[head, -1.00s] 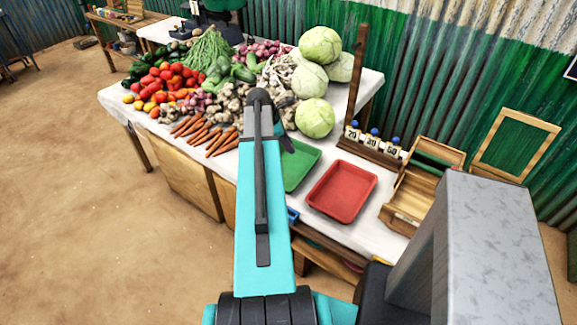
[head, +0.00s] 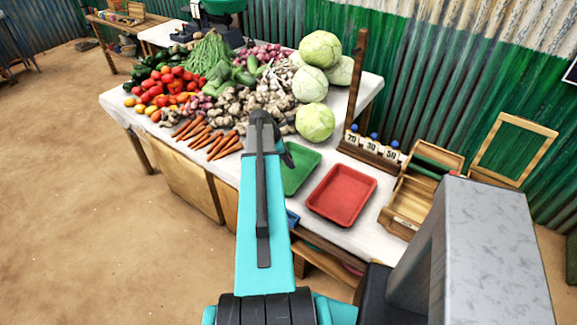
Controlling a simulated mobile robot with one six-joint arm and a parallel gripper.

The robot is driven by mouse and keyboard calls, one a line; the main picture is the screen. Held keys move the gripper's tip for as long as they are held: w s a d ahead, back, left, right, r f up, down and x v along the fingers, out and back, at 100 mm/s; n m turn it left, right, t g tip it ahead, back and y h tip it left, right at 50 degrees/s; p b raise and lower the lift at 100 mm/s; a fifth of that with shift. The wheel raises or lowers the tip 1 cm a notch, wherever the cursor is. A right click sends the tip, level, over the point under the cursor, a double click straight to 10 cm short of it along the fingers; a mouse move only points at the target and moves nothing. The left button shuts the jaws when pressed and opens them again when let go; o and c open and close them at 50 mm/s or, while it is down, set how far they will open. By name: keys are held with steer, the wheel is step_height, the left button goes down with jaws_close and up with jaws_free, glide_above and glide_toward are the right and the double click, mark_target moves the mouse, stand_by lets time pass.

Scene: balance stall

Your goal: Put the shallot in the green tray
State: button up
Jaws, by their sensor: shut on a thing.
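The green tray (head: 308,160) lies on the white-covered stall table, left of a red tray, its left part hidden behind my arm. The part of it that shows looks empty. Small pinkish-purple bulbs that could be shallots lie in a heap (head: 262,54) at the back and in another (head: 196,102) near the middle. I cannot single out one shallot. My arm reaches up the middle of the view, and a dark part at its far end overlaps the green tray's left edge. My gripper's fingers and anything between them are hidden behind the arm.
The red tray (head: 342,194) is empty. Carrots (head: 212,142), ginger-like roots (head: 245,101) and cabbages (head: 315,122) lie around the arm's end. A wooden post and number cards (head: 370,148) stand behind the trays. An open wooden box (head: 418,197) is at the right.

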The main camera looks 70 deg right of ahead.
steer(key=shift+f+p, duration=0.5)
steer(key=shift+f, duration=1.35)
steer(key=shift+f, duration=0.1)
steer(key=o, duration=1)
steer(key=shift+b+v, duration=1.7)
steer(key=shift+v, duration=4.4)
